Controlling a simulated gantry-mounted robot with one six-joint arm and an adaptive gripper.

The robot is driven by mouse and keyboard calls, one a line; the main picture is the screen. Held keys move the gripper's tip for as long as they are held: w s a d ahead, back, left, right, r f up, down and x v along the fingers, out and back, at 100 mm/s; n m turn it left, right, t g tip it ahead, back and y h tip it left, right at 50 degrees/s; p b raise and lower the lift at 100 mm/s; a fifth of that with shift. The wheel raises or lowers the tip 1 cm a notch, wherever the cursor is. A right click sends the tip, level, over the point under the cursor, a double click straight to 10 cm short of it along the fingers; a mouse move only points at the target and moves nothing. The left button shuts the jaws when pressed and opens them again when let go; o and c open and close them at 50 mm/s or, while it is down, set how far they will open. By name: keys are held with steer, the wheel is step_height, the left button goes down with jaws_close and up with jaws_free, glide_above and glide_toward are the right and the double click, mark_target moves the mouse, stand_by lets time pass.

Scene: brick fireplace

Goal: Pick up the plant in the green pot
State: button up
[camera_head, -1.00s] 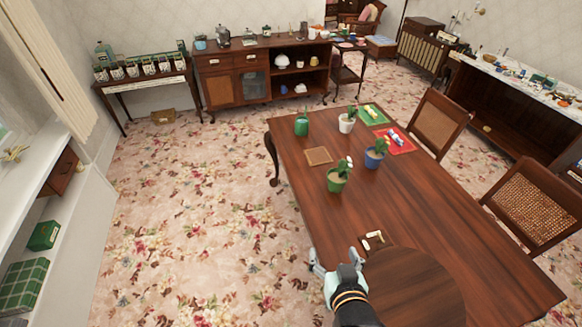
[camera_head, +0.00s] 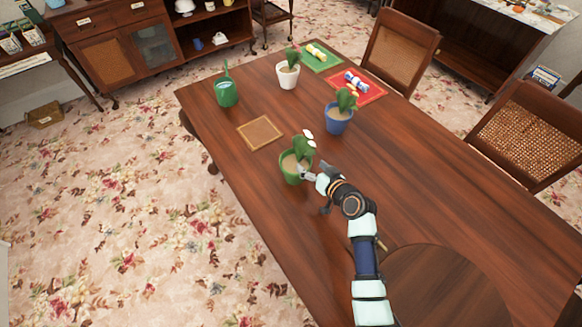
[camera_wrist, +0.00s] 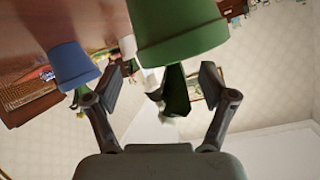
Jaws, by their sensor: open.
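The plant in the green pot (camera_head: 290,170) stands upright near the left edge of the wooden table, with green leaves and white flowers. My gripper (camera_head: 307,172) is at the right side of this pot, low by its rim. In the wrist view, which looks upside down, the green pot (camera_wrist: 182,35) is large and just ahead of the fingers. My gripper (camera_wrist: 160,82) is open there, with the plant's leaves showing between the fingers. I cannot tell whether a finger touches the pot.
A blue-potted plant (camera_head: 338,121) stands behind and to the right. A white-potted plant (camera_head: 288,75), a green watering can (camera_head: 227,93), a green mat (camera_head: 327,64) and a red mat (camera_head: 369,90) are farther back. A woven square (camera_head: 260,132) lies bare behind the green pot.

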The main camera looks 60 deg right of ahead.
mark_target(297, 154)
steer(key=shift+w+d, duration=0.25)
steer(key=shift+w, duration=0.1)
steer(key=b+x, duration=0.1)
steer(key=x, duration=0.1)
steer(key=b+x, duration=0.1)
steer(key=x, duration=0.2)
steer(key=shift+d+f, duration=0.1)
steer(key=shift+f, duration=0.2)
steer(key=shift+r, duration=0.1)
jaws_close()
step_height(297, 154, up, 20)
steer(key=p, duration=0.6)
steer(key=shift+p, duration=0.4)
